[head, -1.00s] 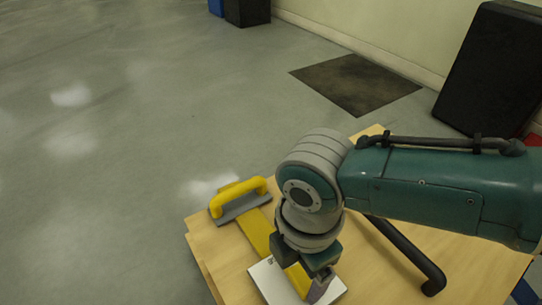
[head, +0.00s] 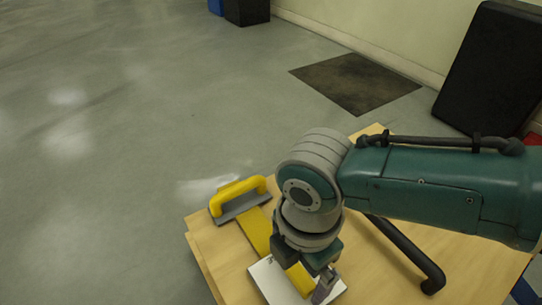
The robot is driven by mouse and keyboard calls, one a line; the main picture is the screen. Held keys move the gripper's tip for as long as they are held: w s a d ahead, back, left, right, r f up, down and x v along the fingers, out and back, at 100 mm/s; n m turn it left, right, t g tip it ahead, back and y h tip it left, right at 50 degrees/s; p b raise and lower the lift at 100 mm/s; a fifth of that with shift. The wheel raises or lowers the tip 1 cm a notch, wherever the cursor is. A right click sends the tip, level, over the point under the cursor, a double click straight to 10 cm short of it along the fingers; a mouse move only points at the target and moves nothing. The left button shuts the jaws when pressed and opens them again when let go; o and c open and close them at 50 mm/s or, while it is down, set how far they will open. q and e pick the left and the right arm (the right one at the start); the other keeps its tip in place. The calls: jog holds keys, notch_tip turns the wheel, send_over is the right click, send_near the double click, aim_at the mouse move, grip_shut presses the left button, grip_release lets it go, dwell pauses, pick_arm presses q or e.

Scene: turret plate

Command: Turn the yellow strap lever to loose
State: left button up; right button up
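A yellow bar handle (head: 238,188) stands on a grey base at the left of the wooden table. A flat yellow strap (head: 257,232) runs from it toward a white plate (head: 268,284) at the table's front. My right gripper (head: 309,283) points down over this plate. A yellow piece (head: 299,277) shows at its fingers; it may be the lever, but my gripper hides much of it. One grey finger shows to its right; the other is hidden, so I cannot tell whether the piece is gripped. My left gripper is out of view.
The wooden table (head: 212,247) has bare top around the plate and strap. A dark bent bar (head: 405,255) shows below my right arm. A black slab (head: 490,70) leans at the wall, near a dark floor mat (head: 356,83). The floor at left is clear.

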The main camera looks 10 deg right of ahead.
aim_at(298, 271)
jog(key=shift+r, duration=0.1)
notch_tip(298, 271, up, 9)
jog(key=p, duration=0.6)
jog(key=shift+f, duration=0.2)
jog(key=shift+r+p, duration=0.35)
jog(key=shift+r, duration=0.25)
